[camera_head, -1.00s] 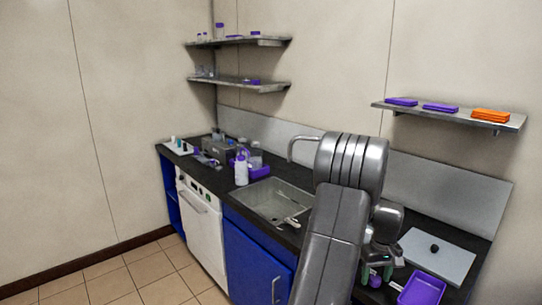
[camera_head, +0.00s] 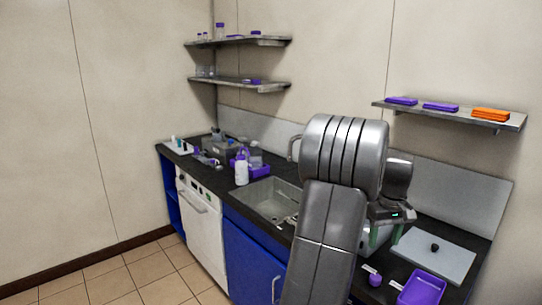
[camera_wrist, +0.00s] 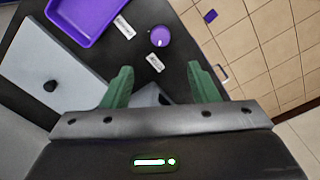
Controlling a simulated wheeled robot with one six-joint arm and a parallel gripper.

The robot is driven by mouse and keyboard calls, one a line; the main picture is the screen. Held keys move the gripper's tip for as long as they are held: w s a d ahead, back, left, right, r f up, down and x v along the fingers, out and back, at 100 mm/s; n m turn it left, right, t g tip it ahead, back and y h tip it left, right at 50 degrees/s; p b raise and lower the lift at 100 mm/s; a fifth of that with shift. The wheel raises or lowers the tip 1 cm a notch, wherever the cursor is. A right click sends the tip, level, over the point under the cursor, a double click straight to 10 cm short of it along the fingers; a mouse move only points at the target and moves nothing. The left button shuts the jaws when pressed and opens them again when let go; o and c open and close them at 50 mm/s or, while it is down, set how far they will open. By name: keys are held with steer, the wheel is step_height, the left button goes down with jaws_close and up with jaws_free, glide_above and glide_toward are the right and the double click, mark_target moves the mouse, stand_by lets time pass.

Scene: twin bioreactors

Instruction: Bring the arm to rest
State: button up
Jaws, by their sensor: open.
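My gripper (camera_wrist: 160,66) is open, with its two green fingers spread apart in the wrist view. No object is held between the fingertips. In the head view my gripper (camera_head: 378,236) is partly hidden behind my grey arm, above the dark counter to the right of the sink. A round purple-topped piece (camera_wrist: 160,36) stands on the counter beyond the fingertips, apart from them. It also shows in the head view (camera_head: 375,280), below my gripper. A grey shape partly shows between the fingers, and I cannot tell what it is.
A purple tray (camera_head: 424,288) and a pale board with a black knob (camera_head: 460,262) lie on the counter at right. The sink (camera_head: 262,197) is left of my arm. Bottles and racks stand further left. A shelf (camera_head: 450,111) with purple and orange items hangs above.

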mark_target(375, 277)
step_height(375, 277, down, 13)
steer(key=shift+r, duration=0.1)
steer(key=shift+f+p, duration=0.3)
steer(key=m, duration=0.5)
steer(key=shift+r, duration=0.1)
steer(key=m+p, duration=0.1)
steer(key=m, duration=0.3)
steer(key=shift+m, duration=0.3)
steer(key=m+p, duration=0.1)
steer(key=m, duration=0.4)
steer(key=shift+p, duration=0.35)
steer(key=shift+m+p, duration=0.45)
steer(key=shift+m, duration=1.25)
steer(key=shift+s+a, duration=0.1)
steer(key=shift+a, duration=0.05)
